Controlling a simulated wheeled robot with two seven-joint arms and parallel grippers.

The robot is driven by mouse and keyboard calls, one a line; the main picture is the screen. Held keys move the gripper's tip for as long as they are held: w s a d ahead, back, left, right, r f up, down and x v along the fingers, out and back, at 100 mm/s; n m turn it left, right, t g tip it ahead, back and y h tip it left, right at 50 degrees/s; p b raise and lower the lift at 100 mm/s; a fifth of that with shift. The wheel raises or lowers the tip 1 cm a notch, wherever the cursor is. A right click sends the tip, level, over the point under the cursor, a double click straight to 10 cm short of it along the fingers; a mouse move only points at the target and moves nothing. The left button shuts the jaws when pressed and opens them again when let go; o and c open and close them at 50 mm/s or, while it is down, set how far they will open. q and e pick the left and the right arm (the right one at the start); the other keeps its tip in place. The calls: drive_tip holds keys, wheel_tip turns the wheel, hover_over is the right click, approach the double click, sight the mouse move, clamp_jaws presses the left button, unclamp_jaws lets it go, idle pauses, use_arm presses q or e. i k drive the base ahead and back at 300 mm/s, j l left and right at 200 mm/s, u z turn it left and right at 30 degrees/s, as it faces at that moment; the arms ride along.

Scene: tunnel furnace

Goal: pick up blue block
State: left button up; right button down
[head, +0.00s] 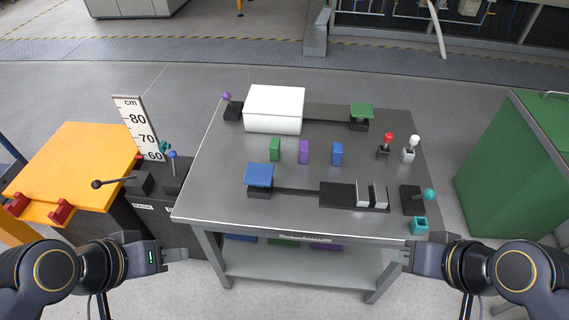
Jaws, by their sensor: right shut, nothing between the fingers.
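The blue block (337,153) stands upright on the grey metal table (215,190), at the right end of a row with a purple block (304,152) and a green block (275,149). My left gripper (186,254) is at the lower left, off the table's front left corner and well away from the blue block. Whether its fingers are apart is too small to tell. My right gripper (388,257) is at the lower right, in front of the table's front edge. It is shut and empty, also apart from the block.
A blue plate (259,175) on a slide stands in front of the blocks. A white box (275,109) stands behind them. Red (388,139) and white (413,142) levers stand to the right. An orange table (80,165) and green cabinet (515,165) flank the table.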

sight(337, 151)
drive_tip(key=i+j, duration=0.15)
drive_tip(key=j, duration=0.15)
drive_tip(key=i+j, duration=0.15)
drive_tip(key=j, duration=0.15)
drive_tip(key=i+j, duration=0.15)
drive_tip(key=j, duration=0.2)
drive_tip(key=i+j, duration=0.15)
drive_tip(key=j, duration=0.15)
